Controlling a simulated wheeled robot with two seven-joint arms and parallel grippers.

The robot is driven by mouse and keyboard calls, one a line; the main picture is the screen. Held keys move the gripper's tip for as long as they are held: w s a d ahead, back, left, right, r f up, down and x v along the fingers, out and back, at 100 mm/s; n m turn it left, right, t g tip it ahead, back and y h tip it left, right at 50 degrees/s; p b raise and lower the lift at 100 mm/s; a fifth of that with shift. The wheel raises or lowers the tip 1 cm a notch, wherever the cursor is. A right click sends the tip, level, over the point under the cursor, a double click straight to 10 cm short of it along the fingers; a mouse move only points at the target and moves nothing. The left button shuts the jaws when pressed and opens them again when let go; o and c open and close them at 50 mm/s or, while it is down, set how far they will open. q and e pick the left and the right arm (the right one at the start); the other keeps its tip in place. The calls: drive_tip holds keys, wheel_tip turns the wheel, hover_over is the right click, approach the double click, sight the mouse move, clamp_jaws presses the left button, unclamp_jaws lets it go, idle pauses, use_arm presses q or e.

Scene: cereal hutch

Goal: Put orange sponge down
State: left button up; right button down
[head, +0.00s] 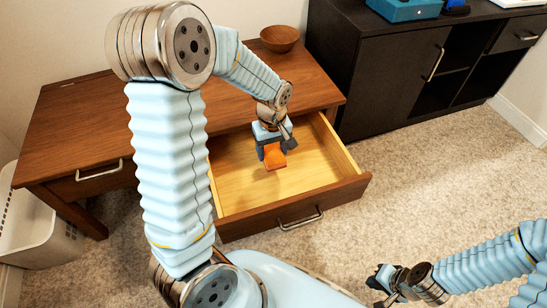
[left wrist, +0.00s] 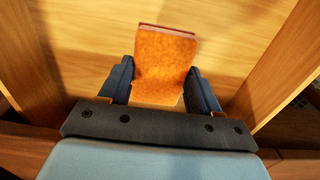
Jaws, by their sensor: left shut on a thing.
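The orange sponge (head: 274,157) is between the fingers of my left gripper (head: 275,148), over the inside of the open desk drawer (head: 245,190). In the left wrist view the sponge (left wrist: 165,65) stands out beyond the two dark fingers of the left gripper (left wrist: 160,88), which press on its sides. The drawer's pale wooden floor (left wrist: 90,50) lies behind it. I cannot tell whether the sponge touches the floor. My right gripper (head: 380,284) is at the lower right over the carpet, away from the drawer; its fingers are too small to read.
The drawer is otherwise empty, with side walls close on both sides of my left gripper. A wooden bowl (head: 280,38) stands on the wooden desk (head: 70,120). A dark cabinet (head: 385,80) stands at the right, and a white basket (head: 40,235) at the left.

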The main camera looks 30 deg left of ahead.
sight(274, 154)
use_arm(q)
drive_tip(key=shift+w+a+f, duration=0.15)
drive_tip(key=shift+w+f, duration=0.25)
drive_tip(key=shift+f, duration=0.1)
drive_tip(key=shift+w+a+f, duration=0.15)
drive_tip(key=shift+w+f, duration=0.2)
drive_tip(key=shift+f, duration=0.15)
drive_tip(key=shift+w+f+b, duration=0.15)
drive_tip(key=shift+f+b, duration=0.25)
drive_tip(key=shift+f, duration=1.25)
drive_tip(key=shift+f, duration=0.2)
drive_tip(key=o, duration=1)
drive_tip(key=shift+r, duration=0.6)
wheel_tip(274, 154, up, 11)
drive_tip(key=shift+r+p, duration=0.15)
drive_tip(key=shift+p, duration=1)
